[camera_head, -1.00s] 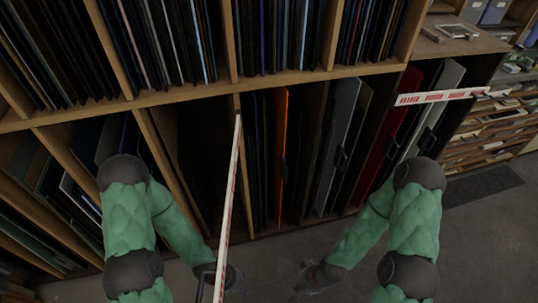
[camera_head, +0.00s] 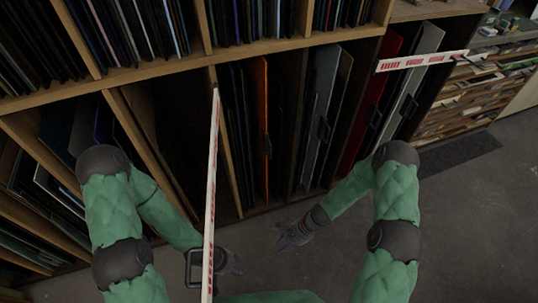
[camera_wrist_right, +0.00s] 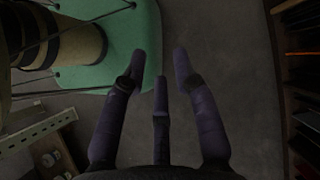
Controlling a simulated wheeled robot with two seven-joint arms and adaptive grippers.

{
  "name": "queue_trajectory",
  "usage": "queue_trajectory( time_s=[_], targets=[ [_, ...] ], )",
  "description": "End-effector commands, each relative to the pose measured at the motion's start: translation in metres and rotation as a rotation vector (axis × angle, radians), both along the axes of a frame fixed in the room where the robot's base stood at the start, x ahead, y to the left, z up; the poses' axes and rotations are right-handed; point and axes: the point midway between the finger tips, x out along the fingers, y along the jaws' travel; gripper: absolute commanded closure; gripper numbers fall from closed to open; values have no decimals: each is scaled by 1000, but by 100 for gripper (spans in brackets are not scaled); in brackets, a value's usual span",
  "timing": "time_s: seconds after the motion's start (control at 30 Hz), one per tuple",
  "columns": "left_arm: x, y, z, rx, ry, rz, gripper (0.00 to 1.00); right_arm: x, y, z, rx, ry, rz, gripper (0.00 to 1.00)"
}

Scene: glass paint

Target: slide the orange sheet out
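The orange sheet (camera_head: 262,110) stands upright in a lower slot of the wooden rack, between dark sheets. A dark handle or clip (camera_head: 267,146) shows on its front edge. My right gripper (camera_head: 292,236) is in front of the rack, below and right of the orange sheet, apart from it. Its fingers are spread and empty in the right wrist view (camera_wrist_right: 160,70). A thin orange edge (camera_wrist_right: 303,53) shows at the right of that view. My left gripper (camera_head: 226,262) is low, left of the sheet, partly hidden by a red-marked white strip; its fingers are unclear.
The long white strip (camera_head: 212,180) runs up in front of the rack. Another marked strip (camera_head: 422,61) crosses the slots at right, near a red sheet (camera_head: 372,105) and a grey sheet (camera_head: 405,85). Wooden dividers (camera_head: 150,145) bound the slots. The floor (camera_head: 460,235) at right is clear.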

Motion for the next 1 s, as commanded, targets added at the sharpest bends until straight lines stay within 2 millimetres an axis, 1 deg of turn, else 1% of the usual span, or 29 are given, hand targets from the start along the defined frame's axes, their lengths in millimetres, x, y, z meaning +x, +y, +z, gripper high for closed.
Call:
queue_trajectory(
  time_s=[0.03,0.07,0.1,0.17,0.2,0.27,0.3,0.37,0.4,0.5,0.6,0.73,0.87,1.0],
  targets=[
    [0,0,-8,0,0,0,60,22,5,-7,55,34,-104,71],
    [0,0,-10,0,0,0,60,36,9,-7,95,56,-166,71],
    [0,0,-13,0,0,0,60,54,13,-6,150,79,-249,71],
    [0,0,-18,0,0,0,60,86,18,-2,242,104,-371,71],
    [0,0,-21,0,0,0,60,109,19,1,308,114,-449,71],
    [0,0,-26,0,0,0,60,145,17,10,413,119,-563,71],
    [0,0,-29,0,0,0,60,170,13,17,487,116,-635,71],
    [0,0,-33,0,0,0,60,205,4,29,600,102,-732,71],
    [0,0,-36,0,0,0,60,226,-3,38,672,89,-788,71],
    [0,0,-41,0,0,0,60,268,-25,60,829,46,-895,71],
    [0,0,-44,0,0,0,60,294,-44,78,941,7,-961,71],
    [0,0,-46,0,0,0,60,309,-56,90,1011,-21,-997,71],
    [0,0,-49,0,0,0,60,317,-52,92,1022,-26,-1000,71],
    [0,0,-57,0,0,0,60,329,-35,91,1020,-24,-998,71]
  ],
)
